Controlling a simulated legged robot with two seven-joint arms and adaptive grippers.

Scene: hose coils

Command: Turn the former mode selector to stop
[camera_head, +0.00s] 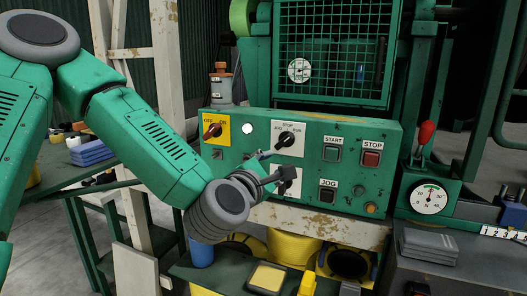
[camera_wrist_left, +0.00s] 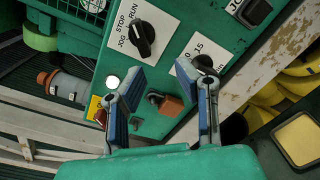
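The mode selector (camera_head: 287,139) is a black knob on a white plate marked JOG, STOP and RUN, on the green control panel (camera_head: 345,135). It also shows in the left wrist view (camera_wrist_left: 141,39), above and left of the fingers. I cannot tell for certain which mark its pointer faces. My left gripper (camera_head: 270,165) is just below the selector, close to the panel. In the wrist view the left gripper (camera_wrist_left: 160,80) has its fingers well apart, with nothing held. Its right finger partly overlaps a lower knob (camera_wrist_left: 205,64). My right gripper is in neither view.
The panel also has a red OFF/ON switch (camera_head: 213,130), a START button (camera_head: 331,154), a red STOP button (camera_head: 371,158) and a JOG button (camera_head: 327,194). An orange-brown block (camera_wrist_left: 170,105) shows between the fingers. A dial gauge (camera_head: 429,199) stands right of the panel.

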